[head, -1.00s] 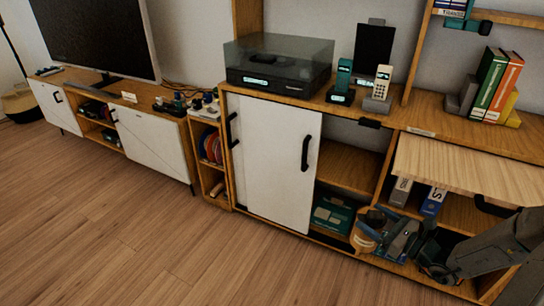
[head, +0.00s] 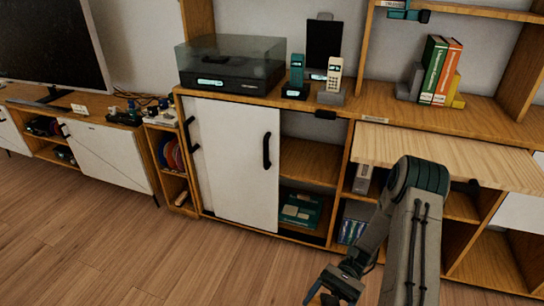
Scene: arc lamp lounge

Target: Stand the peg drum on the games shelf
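My gripper (head: 322,292) is at the bottom edge of the head view, low in front of the cabinet and pointing down-left. Its fingertips run close to the frame edge, so I cannot tell whether it is open or shut. I see no peg drum; it may be below the frame or hidden. No shelf is clearly marked as the games shelf. The cabinet's middle bay has an open shelf (head: 308,163) with bare wood, and a teal box (head: 301,209) stands below it. Dark-spined items (head: 353,229) stand in the bay to the right, partly behind my arm.
A white sliding door (head: 235,165) covers the cabinet's left bay. A pale wooden flap (head: 450,158) juts out at the right, above my arm. A turntable (head: 228,72), handsets (head: 332,80) and books (head: 440,70) stand on top. Wooden floor (head: 130,245) is clear at left.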

